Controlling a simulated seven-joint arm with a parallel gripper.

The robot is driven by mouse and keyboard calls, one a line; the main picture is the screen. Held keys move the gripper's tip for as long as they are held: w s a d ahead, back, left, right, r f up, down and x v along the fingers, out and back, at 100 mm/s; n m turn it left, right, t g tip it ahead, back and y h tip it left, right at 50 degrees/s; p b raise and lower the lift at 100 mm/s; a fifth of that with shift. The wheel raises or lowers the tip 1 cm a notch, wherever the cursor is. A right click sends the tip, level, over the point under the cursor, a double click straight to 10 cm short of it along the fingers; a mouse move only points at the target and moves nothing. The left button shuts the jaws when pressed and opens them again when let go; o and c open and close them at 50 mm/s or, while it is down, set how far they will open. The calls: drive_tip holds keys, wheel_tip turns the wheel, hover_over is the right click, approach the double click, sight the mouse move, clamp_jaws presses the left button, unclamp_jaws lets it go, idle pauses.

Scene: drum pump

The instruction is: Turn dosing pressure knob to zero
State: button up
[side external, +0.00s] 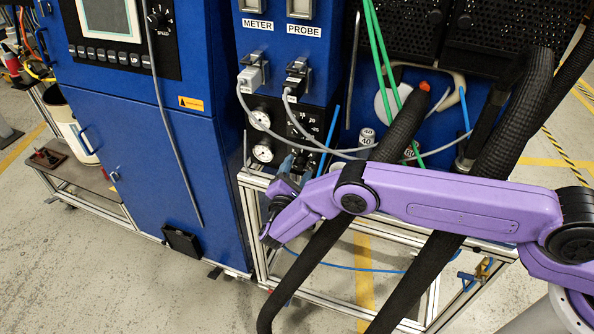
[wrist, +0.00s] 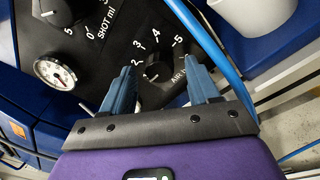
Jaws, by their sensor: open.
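A black knob (wrist: 157,72) with a white scale, 2 to 5 legible, and lettering starting "AIR" shows in the wrist view; it looks like the dosing pressure knob. Its exact setting is too small to tell. My gripper (wrist: 162,76) is open, with one blue-grey finger on each side of the knob. The fingers look apart from it, though the depth gap is hard to judge. In the side view my gripper (side external: 296,163) is at the lower part of the black control panel (side external: 303,122), and my wrist hides the lower knob there.
A second knob (wrist: 55,10) marked "SHOT ml" sits above left, with a round gauge (wrist: 55,72) below it. A blue tube (wrist: 213,50) runs close to my right finger. Grey cables (side external: 330,148) cross the panel in the side view. Black hoses (side external: 405,130) hang near my arm.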

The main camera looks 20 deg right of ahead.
drive_tip(key=shift+w+d, duration=0.15)
drive_tip(key=shift+w, duration=0.05)
drive_tip(key=c, duration=1)
drive_tip(key=shift+c, duration=0.2)
drive_tip(key=shift+n, duration=0.3)
drive_tip(key=n, duration=0.4)
drive_tip(key=shift+r, duration=0.1)
drive_tip(key=n+g, duration=0.1)
drive_tip(key=n, duration=0.4)
drive_tip(key=shift+n, duration=0.3)
